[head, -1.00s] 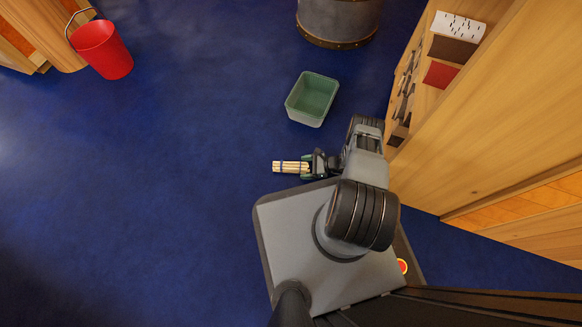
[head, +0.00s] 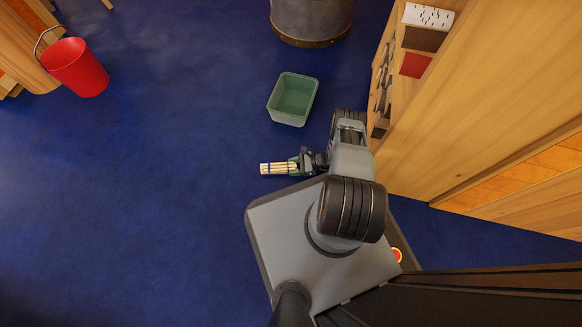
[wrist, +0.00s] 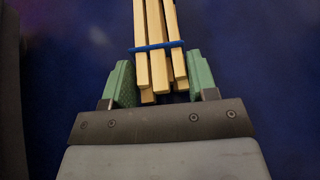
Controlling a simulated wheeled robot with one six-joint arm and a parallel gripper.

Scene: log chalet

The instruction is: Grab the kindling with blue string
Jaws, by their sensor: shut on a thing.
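The kindling (head: 272,168) is a small bundle of pale sticks with a blue string around it. In the head view it sticks out to the left from my gripper (head: 296,166). In the wrist view the kindling (wrist: 157,60) lies between the green fingers of my gripper (wrist: 160,80), with the blue string (wrist: 156,47) across the sticks near the fingertips. My gripper is shut on the bundle, and only blue floor shows behind it. The contact faces are partly hidden.
A green open bin (head: 292,99) stands on the blue floor beyond my gripper. A red bucket (head: 76,68) is at the upper left and a grey metal tub (head: 311,22) at the top. A wooden shelf unit (head: 470,100) stands on the right. The floor at left is clear.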

